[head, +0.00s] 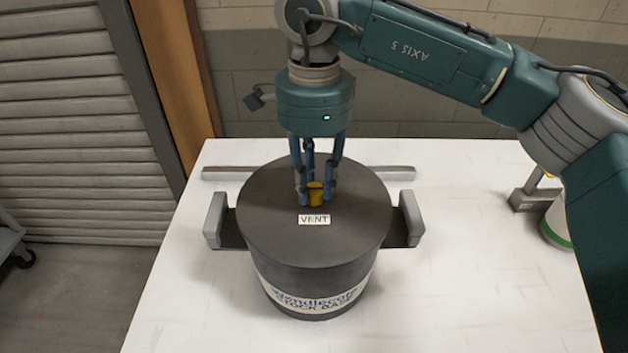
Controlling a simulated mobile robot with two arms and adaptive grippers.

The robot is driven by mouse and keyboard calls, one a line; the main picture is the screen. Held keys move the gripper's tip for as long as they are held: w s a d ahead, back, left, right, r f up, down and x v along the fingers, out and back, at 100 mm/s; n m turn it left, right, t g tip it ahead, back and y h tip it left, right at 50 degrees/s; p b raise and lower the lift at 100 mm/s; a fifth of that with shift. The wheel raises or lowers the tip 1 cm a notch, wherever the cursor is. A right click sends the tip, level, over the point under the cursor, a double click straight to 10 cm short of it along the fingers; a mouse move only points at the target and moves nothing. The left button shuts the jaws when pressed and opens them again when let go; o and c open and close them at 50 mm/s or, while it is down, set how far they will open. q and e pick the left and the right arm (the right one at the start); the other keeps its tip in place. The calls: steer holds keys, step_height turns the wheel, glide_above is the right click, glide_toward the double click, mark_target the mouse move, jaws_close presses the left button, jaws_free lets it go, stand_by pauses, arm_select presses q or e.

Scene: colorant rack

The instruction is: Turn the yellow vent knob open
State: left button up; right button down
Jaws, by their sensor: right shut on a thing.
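The drum's lower band carries printed text that includes STOCK BASE. My left gripper is not in view.
Grey brackets flank the drum on the white table (470,290), and a grey bar (390,171) lies behind it. At the right, a white and green container (556,228) is partly hidden by my arm. The table's front area is clear.

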mark_target(314, 189)
steer(key=shift+r, duration=0.1)
steer(key=c, duration=1.4)
jaws_free()
steer(key=shift+c, duration=0.2)
step_height(314, 189, up, 12)
